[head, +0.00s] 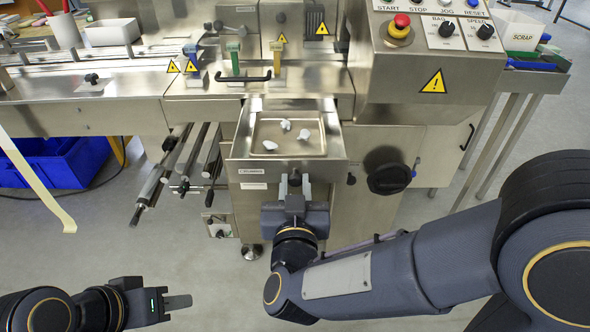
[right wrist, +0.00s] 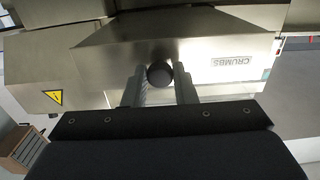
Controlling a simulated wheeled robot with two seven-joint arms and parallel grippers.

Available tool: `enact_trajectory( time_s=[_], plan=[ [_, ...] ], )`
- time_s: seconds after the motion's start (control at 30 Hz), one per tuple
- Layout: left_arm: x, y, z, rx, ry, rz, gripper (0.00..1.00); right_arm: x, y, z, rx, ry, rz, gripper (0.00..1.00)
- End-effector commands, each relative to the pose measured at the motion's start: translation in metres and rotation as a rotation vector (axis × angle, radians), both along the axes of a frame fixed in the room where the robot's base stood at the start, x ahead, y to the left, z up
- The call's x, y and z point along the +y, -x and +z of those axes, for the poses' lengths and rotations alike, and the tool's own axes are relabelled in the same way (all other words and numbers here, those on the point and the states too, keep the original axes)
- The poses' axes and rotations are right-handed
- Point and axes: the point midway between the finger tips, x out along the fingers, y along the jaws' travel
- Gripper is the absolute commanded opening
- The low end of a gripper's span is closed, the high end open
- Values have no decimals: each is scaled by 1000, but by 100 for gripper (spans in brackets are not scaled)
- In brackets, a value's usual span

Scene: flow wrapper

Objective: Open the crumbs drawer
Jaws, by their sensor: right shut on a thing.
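The crumbs drawer (head: 240,165) is a steel tray pulled out from the front of the machine, with several pale crumbs (head: 285,126) lying in it. Its front carries a CRUMBS label, readable in the right wrist view (right wrist: 231,59). A dark round knob (right wrist: 159,74) sits on the drawer front. My right gripper (head: 294,183) is at the drawer front, its two fingers shut around the knob, one on each side. My left gripper (head: 180,302) is low at the left, away from the machine and empty; its finger gap cannot be made out.
A black rotary handle (head: 390,178) is right of the drawer. Steel rollers (head: 185,165) stick out on the left, near a blue crate (head: 62,160) and a hanging film strip (head: 38,185). The floor before the machine is clear.

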Motion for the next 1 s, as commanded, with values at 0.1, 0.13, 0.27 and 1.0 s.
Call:
enact_trajectory(
  time_s=[0.1, 0.13, 0.27, 1.0],
  plan=[
    [0, 0, 1, 0, 0, 0, 36, 0, 8, 1, -1, -2, 1, 0],
    [0, 0, 1, 0, 0, 0, 36, 0, 9, 1, -1, -2, 0, 0],
    [0, 0, 1, 0, 0, 0, 36, 0, 11, 0, -1, -2, 0, 0],
    [0, 0, 1, 0, 0, 0, 36, 0, 12, 0, 0, -1, 0, 46]
  ],
)
